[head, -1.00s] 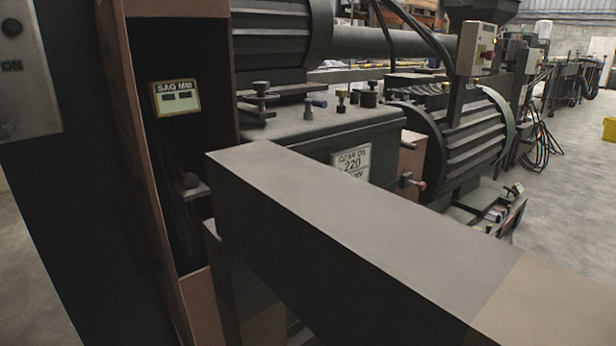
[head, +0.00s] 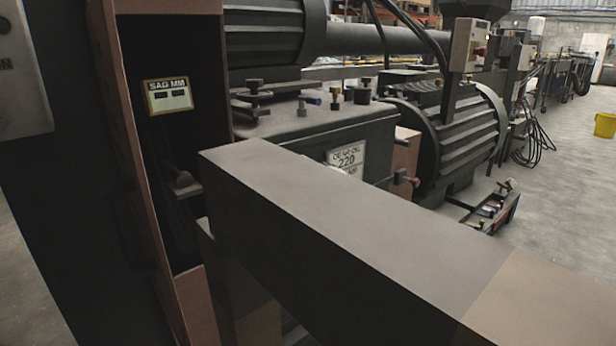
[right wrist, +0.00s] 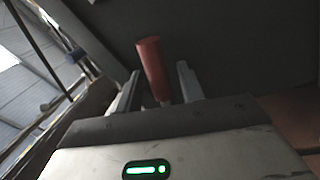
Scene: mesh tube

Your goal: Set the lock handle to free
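A red cylindrical handle (right wrist: 152,66) on a thin pale stem shows in the right wrist view, against a dark surface. I take it to be the lock handle. My right gripper (right wrist: 158,84) is open, its two fingers on either side of the handle with a gap at each side. The stem's lower end is hidden behind the gripper body. I cannot tell how deep the handle sits between the fingers. In the head view my right gripper is not visible, and my left gripper shows in neither view.
My right arm crosses the lower middle of the head view. A dark cabinet recess (head: 190,130) with an SAG MM display (head: 169,96) stands at left. A gearbox with a 220 label (head: 346,160) and a ribbed motor (head: 450,135) stand behind.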

